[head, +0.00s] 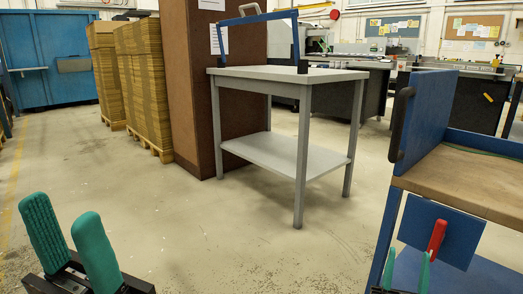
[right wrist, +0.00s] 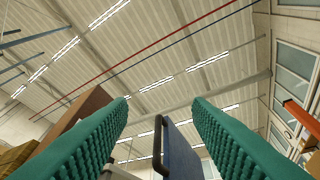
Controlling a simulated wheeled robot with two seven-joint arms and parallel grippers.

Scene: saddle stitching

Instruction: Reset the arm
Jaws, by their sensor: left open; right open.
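My left gripper (head: 64,208) is at the lower left of the head view, with its two green ribbed fingers apart and nothing between them. My right gripper (head: 407,256) is at the bottom right of the head view, in front of the blue workbench (head: 424,117). It is mostly cut off by the bottom edge, and only the tips of its green fingers show. In the right wrist view the right gripper (right wrist: 160,103) points up toward the ceiling. Its fingers are wide apart and empty.
A grey table (head: 272,74) with a lower shelf stands in the middle, beside a brown pillar (head: 192,95). Stacked cardboard (head: 142,80) stands on a pallet behind. The blue workbench has a dark handle (head: 401,122) and a red-handled item (head: 437,236). The floor (head: 200,240) in front is clear.

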